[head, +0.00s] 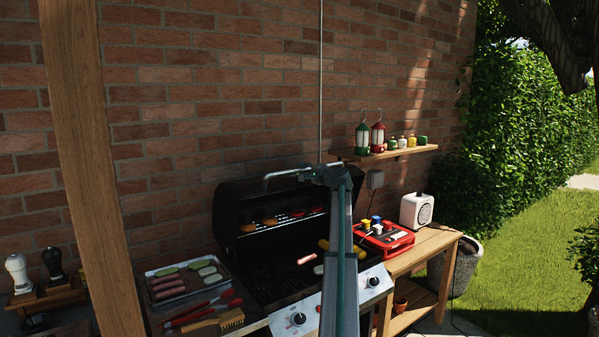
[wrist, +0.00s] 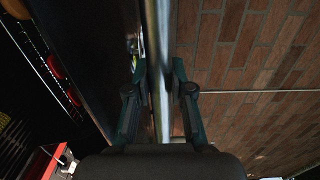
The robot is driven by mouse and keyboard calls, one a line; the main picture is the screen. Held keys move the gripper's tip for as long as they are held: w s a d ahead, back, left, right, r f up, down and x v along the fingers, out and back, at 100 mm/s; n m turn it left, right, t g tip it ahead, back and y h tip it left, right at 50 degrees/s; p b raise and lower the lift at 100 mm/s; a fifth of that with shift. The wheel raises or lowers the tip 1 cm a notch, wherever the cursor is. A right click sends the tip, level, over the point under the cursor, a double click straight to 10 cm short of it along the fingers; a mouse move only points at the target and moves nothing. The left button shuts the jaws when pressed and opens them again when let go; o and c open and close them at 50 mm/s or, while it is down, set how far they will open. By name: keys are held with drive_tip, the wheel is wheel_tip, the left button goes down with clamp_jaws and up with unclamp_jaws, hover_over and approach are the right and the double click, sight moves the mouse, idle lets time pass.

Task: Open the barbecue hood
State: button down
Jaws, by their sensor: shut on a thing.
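The black barbecue hood (head: 232,212) stands raised, with the grill interior and its food open to view. Its silver handle (head: 282,173) runs along the hood's top edge, and in the wrist view the handle (wrist: 157,40) passes between the fingers. My gripper (head: 312,174) is at the right part of the handle. In the wrist view my gripper (wrist: 160,80) is shut around the bar, with one finger on each side. The right end of the handle is hidden behind my gripper and arm in the head view.
A brick wall (head: 220,80) rises close behind the hood. A wooden shelf (head: 390,153) with lanterns is to the right. A food tray (head: 190,285) lies left of the grill. A red case (head: 395,242) and a white box (head: 416,211) sit on the right-hand table. A wooden post (head: 85,150) stands in front at left.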

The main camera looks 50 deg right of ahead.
drive_tip(key=shift+s+a+f, duration=0.2)
drive_tip(key=shift+s+f, duration=0.05)
drive_tip(key=shift+s, duration=0.25)
drive_tip(key=c, duration=1)
unclamp_jaws()
drive_tip(key=shift+w, duration=0.1)
drive_tip(key=v, duration=1.2)
drive_tip(key=shift+d+r, duration=0.1)
drive_tip(key=shift+r, duration=0.05)
